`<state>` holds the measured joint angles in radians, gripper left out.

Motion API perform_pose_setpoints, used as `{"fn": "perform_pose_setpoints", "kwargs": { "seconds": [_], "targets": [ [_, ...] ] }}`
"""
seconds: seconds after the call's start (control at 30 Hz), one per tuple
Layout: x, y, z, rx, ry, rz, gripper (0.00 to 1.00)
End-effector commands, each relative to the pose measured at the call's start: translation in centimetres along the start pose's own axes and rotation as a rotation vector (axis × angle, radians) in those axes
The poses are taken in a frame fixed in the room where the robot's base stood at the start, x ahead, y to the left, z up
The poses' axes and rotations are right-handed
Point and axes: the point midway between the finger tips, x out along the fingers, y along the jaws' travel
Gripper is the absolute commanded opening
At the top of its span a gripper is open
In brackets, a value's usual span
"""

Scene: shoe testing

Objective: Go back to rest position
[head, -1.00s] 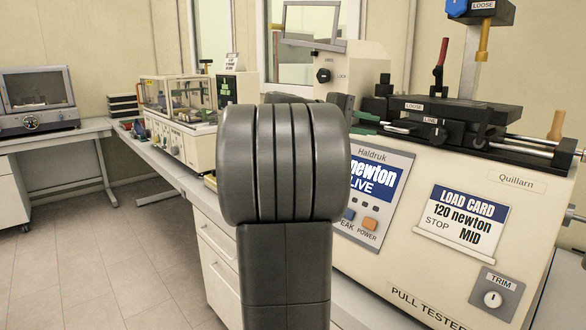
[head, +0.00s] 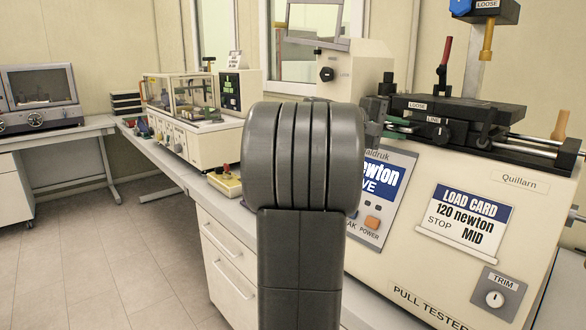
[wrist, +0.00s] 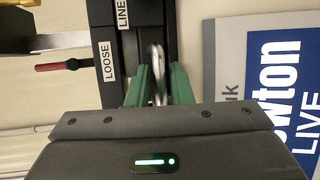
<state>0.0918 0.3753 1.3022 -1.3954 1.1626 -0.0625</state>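The pull tester (head: 455,225) is a large cream machine on the right in the head view, with a load card reading 120 newton, MID. My gripper (wrist: 158,82) has two green fingers, apart, by the machine's black top block with the LOOSE and LINE labels (wrist: 115,45). A silver metal part (wrist: 158,75) shows in the gap between the fingers. I cannot tell whether they touch it. In the head view my dark arm covers the left part of the tester's front, and the green fingertips show just right of it.
A bench (head: 160,155) with another cream machine (head: 195,115) runs along the back left. A yellow box (head: 226,181) lies on the bench beside my arm. A desk with a grey device (head: 40,95) stands far left. The floor (head: 90,250) at left is clear.

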Motion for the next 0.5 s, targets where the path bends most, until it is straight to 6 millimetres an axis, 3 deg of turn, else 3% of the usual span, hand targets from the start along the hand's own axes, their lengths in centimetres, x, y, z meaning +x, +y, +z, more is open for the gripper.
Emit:
{"fn": "perform_pose_setpoints", "kwargs": {
  "seconds": [0.23,0.5],
  "targets": [
    [-1.6,0.0,-0.8,0.001,0.003,0.001,0.20],
    [-6.3,-0.1,-0.8,0.000,0.007,0.002,0.20]
  ]
}}
